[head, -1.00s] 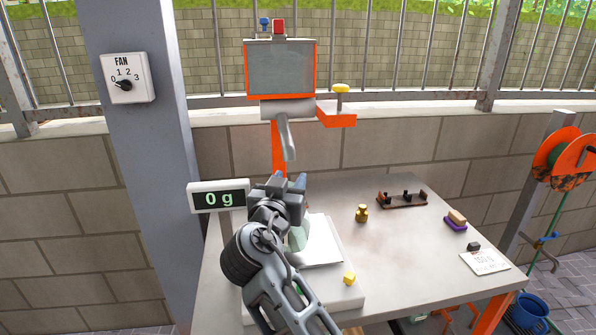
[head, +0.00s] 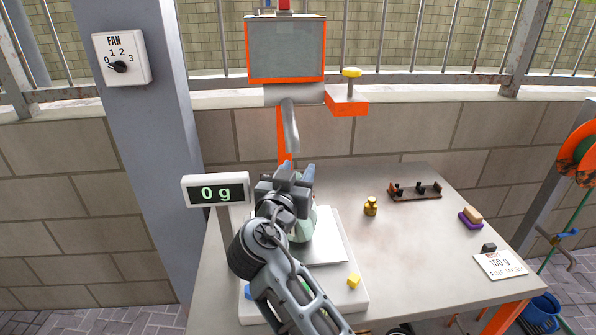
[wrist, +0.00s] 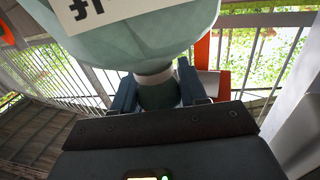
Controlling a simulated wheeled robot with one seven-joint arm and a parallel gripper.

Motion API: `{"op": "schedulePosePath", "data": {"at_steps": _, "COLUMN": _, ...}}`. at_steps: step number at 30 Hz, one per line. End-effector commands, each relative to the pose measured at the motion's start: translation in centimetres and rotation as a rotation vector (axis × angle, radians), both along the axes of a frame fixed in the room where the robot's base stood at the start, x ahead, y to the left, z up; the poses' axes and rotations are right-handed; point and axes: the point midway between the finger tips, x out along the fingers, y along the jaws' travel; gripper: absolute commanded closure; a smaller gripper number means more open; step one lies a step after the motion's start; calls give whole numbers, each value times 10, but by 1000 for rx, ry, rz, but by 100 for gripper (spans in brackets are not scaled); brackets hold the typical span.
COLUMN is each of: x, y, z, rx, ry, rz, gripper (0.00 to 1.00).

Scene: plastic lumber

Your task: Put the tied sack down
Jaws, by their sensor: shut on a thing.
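The tied sack (head: 302,228) is pale green, mostly hidden behind my gripper in the head view. In the wrist view the sack (wrist: 150,35) fills the top, with a white label and its narrow tied neck between the fingers. My gripper (head: 298,178) is shut on that neck; its fingers also show in the wrist view (wrist: 158,92). The sack is over the pale plate (head: 330,250) of the scale; whether it touches is hidden. The scale display (head: 215,192) reads 0 g.
A brass weight (head: 371,206), a dark rack (head: 414,191) and a purple-and-tan brush (head: 470,217) stand on the table (head: 420,250). A card (head: 499,265) reading 150 g lies at right. An orange-framed machine (head: 286,50) stands behind.

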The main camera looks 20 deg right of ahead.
Motion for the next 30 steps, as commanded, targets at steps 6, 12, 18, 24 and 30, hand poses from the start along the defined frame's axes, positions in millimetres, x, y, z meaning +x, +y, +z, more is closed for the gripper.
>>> {"op": "schedulePosePath", "data": {"at_steps": 6, "x": 0, "y": 0, "z": -2, "rx": -1, "ry": -2, "rz": 0, "gripper": 100}}
{"op": "schedulePosePath", "data": {"at_steps": 12, "x": 0, "y": 0, "z": -2, "rx": 0, "ry": 0, "rz": -1, "gripper": 40}}
{"op": "schedulePosePath", "data": {"at_steps": 18, "x": 0, "y": 0, "z": -2, "rx": 0, "ry": 0, "rz": -1, "gripper": 32}}
{"op": "schedulePosePath", "data": {"at_steps": 24, "x": 0, "y": 0, "z": 1, "rx": 0, "ry": 0, "rz": -1, "gripper": 32}}
{"op": "schedulePosePath", "data": {"at_steps": 30, "x": -19, "y": 17, "z": -2, "rx": 0, "ry": 0, "rz": 2, "gripper": 32}}
